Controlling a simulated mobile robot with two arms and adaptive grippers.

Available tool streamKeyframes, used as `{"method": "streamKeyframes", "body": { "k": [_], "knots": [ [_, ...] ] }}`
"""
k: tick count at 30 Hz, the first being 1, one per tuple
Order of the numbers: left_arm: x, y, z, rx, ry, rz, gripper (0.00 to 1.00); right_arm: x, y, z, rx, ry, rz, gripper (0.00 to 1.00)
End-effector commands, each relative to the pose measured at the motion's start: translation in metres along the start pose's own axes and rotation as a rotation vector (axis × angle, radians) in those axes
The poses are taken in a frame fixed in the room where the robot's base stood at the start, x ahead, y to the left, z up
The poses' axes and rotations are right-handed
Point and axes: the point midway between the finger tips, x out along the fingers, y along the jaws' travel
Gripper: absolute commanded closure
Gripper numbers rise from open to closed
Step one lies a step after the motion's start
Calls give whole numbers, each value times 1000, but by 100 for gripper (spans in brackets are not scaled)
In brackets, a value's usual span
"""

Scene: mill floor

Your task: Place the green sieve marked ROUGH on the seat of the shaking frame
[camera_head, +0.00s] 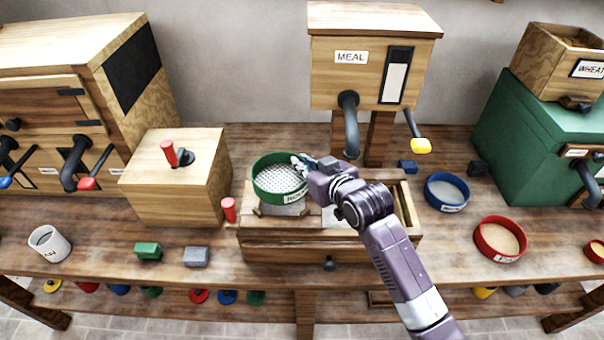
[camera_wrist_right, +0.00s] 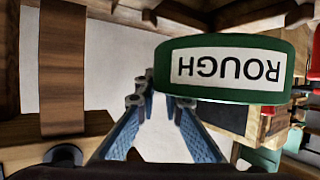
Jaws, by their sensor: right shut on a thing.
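The green sieve (camera_head: 280,191) has a perforated mesh floor and a pale label on its front. In the right wrist view the sieve (camera_wrist_right: 275,45) shows the word ROUGH upside down. My right gripper (camera_head: 302,164) is shut on the right side of the sieve's rim; it also shows in the right wrist view (camera_wrist_right: 158,101). The sieve looks level above the left part of the wooden shaking frame (camera_head: 290,249). It hides most of the seat there; I cannot tell whether it touches. My left gripper is not in view.
A blue sieve (camera_head: 446,203) and a red sieve (camera_head: 500,252) lie to the right of the frame. The MEAL hopper (camera_head: 330,82) stands behind it. A wooden box with a red-handled crank (camera_head: 160,195) and a red peg (camera_head: 229,210) are close on the left.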

Motion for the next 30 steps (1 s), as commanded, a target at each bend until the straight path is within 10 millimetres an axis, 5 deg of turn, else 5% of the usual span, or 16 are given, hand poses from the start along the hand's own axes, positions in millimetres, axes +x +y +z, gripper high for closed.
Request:
{"method": "streamKeyframes", "body": {
  "k": [10,22,23,27,30],
  "knots": [
    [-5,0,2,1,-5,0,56,16,-1,38,1,0,-1,100],
    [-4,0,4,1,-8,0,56,19,-1,45,1,3,-1,100],
    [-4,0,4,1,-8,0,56,19,-1,45,0,1,-1,88],
    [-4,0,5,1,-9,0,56,18,-1,45,0,1,-1,74],
    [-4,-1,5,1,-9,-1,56,18,-1,45,0,1,-1,74]
  ]
}}
